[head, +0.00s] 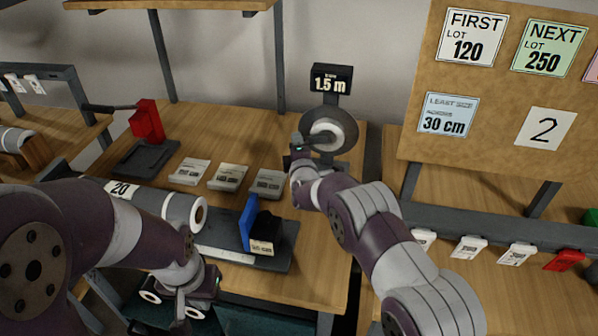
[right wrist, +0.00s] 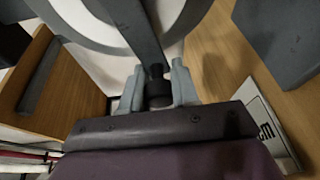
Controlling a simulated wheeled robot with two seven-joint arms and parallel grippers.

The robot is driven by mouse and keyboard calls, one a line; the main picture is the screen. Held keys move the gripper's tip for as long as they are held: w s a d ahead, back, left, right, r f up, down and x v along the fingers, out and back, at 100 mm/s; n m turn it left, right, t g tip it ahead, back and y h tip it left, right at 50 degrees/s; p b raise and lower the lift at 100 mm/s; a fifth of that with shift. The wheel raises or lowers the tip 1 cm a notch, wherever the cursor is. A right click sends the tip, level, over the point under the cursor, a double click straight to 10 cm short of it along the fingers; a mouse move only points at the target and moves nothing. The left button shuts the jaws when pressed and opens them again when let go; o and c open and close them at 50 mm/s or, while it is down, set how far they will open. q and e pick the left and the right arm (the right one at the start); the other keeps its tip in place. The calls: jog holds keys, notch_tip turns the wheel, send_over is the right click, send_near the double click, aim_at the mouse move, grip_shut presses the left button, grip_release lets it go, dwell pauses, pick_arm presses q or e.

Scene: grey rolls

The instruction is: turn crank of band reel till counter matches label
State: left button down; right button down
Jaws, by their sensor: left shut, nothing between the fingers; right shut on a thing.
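The band reel (head: 343,128) stands at the back of the middle table, a dark disc with a white core. Its counter (head: 331,80) above it reads 1.5 m. My right gripper (head: 299,150) is at the reel's left side. In the right wrist view its fingers (right wrist: 157,92) are shut on the dark crank knob (right wrist: 156,72), at the end of the grey crank arm (right wrist: 135,30). The reel disc (right wrist: 100,35) fills the top there. My left gripper (head: 182,306) is low at the table's front, shut and empty. I cannot tell which label belongs to the reel.
Several label cards (head: 228,177) lie on the table. The board (head: 415,110) at right bears signs for lot 120, lot 250, 30 cm and 2.

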aim_at(329, 120)
jog(key=r+m+t+b, duration=0.1)
jog(key=m+b, duration=0.1)
jog(key=m, duration=0.1)
jog(key=r+m+t+b, duration=0.1)
jog(key=r+m+b, duration=0.1)
jog(key=m+b, duration=0.1)
jog(key=d+r+m+t+b, duration=0.1)
jog(key=r+m+b, duration=0.1)
jog(key=m+b, duration=0.1)
jog(key=shift+s, duration=0.1)
jog(key=shift+s+d+r+m+t+h+b, duration=0.25)
jog(key=shift+d+r+m+h+b, duration=0.4)
jog(key=shift+d+m+h+b, duration=1.45)
jog(key=shift+s+d+r+m+t+h+b, duration=0.3)
jog(key=shift+r+m+b, duration=0.45)
jog(key=shift+m, duration=2.75)
jog(key=shift+s+d+r+m+t+h+b, duration=0.15)
jog(key=shift+d+r+m+h+b, duration=0.8)
jog(key=shift+m, duration=1.85)
jog(key=shift+d+f+h+b, duration=0.15)
jog(key=shift+f+h+b, duration=0.2)
jog(key=shift+b, duration=0.2)
jog(key=c, duration=0.9)
grip_release()
jog(key=shift+r, duration=0.1)
